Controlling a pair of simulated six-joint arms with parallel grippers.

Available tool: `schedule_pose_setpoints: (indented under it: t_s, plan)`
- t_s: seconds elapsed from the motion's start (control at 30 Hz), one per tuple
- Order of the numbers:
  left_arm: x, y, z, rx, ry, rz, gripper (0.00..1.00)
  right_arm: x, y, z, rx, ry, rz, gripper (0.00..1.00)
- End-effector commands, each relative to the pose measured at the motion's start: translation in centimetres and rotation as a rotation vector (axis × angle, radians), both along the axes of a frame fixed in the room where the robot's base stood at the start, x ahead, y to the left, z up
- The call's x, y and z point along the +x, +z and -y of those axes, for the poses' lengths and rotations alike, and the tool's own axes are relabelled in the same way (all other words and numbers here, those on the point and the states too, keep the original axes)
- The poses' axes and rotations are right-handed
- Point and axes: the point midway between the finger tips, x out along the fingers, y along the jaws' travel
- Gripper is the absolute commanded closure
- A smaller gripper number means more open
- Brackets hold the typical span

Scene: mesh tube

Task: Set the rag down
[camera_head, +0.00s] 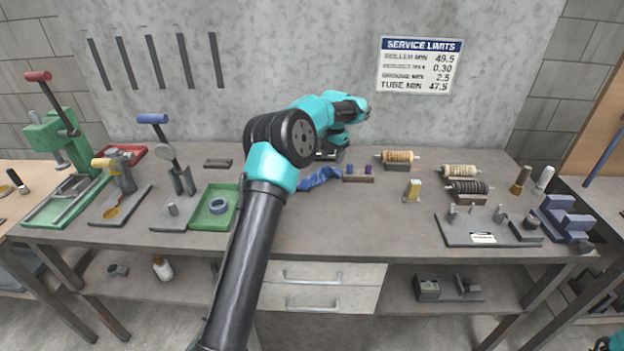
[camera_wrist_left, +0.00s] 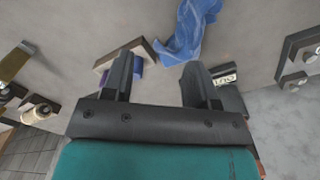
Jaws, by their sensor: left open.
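The blue rag (camera_head: 320,178) lies crumpled on the workbench, left of a small block with purple pieces. In the left wrist view the rag (camera_wrist_left: 187,32) lies just beyond my fingertips, and no part of it shows between the fingers. My left gripper (camera_wrist_left: 160,75) is open and empty. In the head view my left arm reaches over the bench from the lower middle, and its gripper (camera_head: 332,154) is partly hidden by its own links just behind the rag. My right gripper is not seen.
The small block (camera_head: 358,174) with purple pieces stands right beside the rag. A green tray (camera_head: 232,207) holding a ring is to the left. The bench front centre (camera_head: 340,225) is clear.

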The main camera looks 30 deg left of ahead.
Motion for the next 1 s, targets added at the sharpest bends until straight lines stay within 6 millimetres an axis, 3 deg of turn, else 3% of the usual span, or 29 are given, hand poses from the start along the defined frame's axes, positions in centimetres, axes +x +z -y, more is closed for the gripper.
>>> schedule_pose_setpoints:
  t_s: [0.37, 0.67, 0.9, 1.0]
  plan:
    - [0.0, 0.3, 0.1, 0.0, 0.0, -0.001, 0.47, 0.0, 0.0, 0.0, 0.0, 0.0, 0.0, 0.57]
    - [-0.1, -0.1, -1.1, 0.0, 0.002, -0.001, 0.75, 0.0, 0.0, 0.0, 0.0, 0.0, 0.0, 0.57]
    - [-0.4, -1.4, -4.6, 0.0, 0.003, -0.002, 0.98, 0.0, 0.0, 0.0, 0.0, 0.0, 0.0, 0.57]
    - [-0.5, -2.2, -5.4, -0.001, -0.001, -0.003, 1.0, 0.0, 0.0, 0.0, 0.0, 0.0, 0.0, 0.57]
